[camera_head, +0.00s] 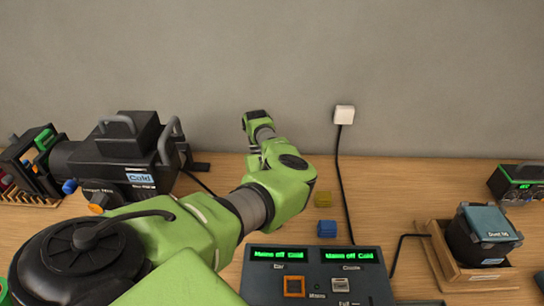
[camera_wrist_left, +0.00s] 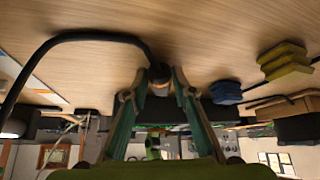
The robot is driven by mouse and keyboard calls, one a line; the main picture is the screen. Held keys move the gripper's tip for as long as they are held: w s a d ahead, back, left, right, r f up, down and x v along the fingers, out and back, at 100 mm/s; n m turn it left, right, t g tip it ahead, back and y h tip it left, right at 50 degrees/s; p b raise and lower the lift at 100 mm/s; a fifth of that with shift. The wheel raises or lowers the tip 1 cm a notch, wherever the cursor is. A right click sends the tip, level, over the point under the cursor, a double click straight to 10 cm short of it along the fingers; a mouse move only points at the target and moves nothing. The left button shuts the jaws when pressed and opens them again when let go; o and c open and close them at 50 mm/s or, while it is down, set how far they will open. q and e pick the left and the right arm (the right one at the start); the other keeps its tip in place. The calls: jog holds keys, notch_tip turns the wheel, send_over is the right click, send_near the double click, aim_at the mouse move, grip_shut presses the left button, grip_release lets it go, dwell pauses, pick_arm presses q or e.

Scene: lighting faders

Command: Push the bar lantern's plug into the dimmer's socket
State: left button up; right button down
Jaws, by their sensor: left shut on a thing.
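In the left wrist view my left gripper (camera_wrist_left: 159,84) is shut on a small dark plug (camera_wrist_left: 160,73). A thick black cable (camera_wrist_left: 85,36) arches from the plug to the left. In the head view my left arm covers the gripper and the plug. The black lantern (camera_head: 118,160), with a "Cold" label, stands at the left; a thin cable (camera_head: 201,185) runs from it behind my arm. The dimmer (camera_head: 318,262) is a dark box at the bottom centre with two green "Mains off Cold" displays. It bears an orange-framed square (camera_head: 294,287) and a pale-framed square (camera_head: 340,285). My right gripper is not in view.
A yellow block (camera_head: 323,199) and a blue block (camera_head: 327,228) lie behind the dimmer. A white wall box (camera_head: 344,115) has a black cable hanging down. A wooden tray (camera_head: 438,250) with a dark lidded box (camera_head: 480,238) stands at the right.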

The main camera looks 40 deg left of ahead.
pick_arm(q)
jog(key=shift+r+p, duration=1.45)
jog(key=shift+r, duration=1)
jog(key=shift+f, duration=0.1)
notch_tip(320, 180, down, 6)
jog(key=b, duration=0.4)
jog(key=shift+p+v, duration=0.65)
jog(key=shift+v, duration=2.15)
grip_shut()
jog(key=shift+s+d, duration=0.15)
jog(key=shift+d, duration=0.05)
